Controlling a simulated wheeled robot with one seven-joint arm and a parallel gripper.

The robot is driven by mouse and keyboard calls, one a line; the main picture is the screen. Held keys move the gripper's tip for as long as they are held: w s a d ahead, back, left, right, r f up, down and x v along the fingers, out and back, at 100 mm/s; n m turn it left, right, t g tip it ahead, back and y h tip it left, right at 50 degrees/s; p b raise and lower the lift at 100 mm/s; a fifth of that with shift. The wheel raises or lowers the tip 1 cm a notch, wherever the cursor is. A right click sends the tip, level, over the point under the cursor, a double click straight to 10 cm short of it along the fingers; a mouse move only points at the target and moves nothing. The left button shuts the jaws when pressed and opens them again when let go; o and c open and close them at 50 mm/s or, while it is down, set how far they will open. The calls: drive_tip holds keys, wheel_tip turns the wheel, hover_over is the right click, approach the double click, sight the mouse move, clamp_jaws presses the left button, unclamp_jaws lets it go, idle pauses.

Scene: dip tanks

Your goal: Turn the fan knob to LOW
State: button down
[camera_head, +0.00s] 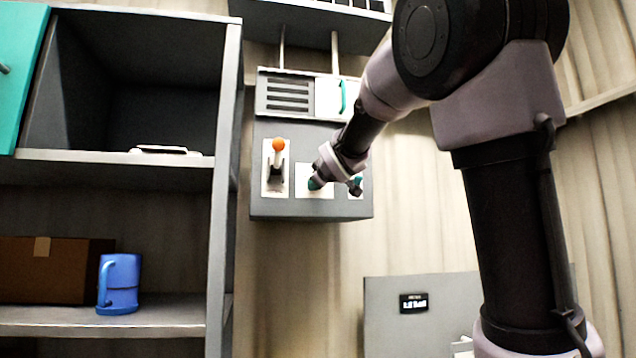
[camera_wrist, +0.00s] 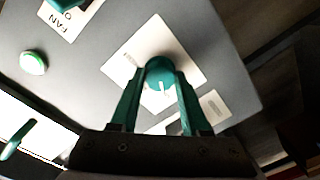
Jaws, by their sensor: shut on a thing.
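A grey control panel (camera_head: 272,208) on the wall carries white plates with controls. My gripper (camera_head: 319,181) is at the middle plate (camera_head: 322,193), its fingers on either side of a teal knob (camera_head: 313,184). In the wrist view my gripper (camera_wrist: 161,88) is shut on that knob (camera_wrist: 160,72), whose white pointer mark faces the bottom of the picture. The middle plate's lettering is not readable.
A lever with an orange ball (camera_head: 278,145) stands left of the gripped knob. A teal-handled cabinet (camera_head: 330,96) is above the panel. Shelves with a blue mug (camera_head: 120,283) stand at left.

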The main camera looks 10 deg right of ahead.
idle(0.5)
drive_tip(key=shift+c, duration=1.9)
unclamp_jaws()
drive_tip(key=shift+s, duration=0.1)
drive_tip(key=s, duration=1)
drive_tip(key=shift+s, duration=0.3)
drive_tip(key=shift+r, duration=0.1)
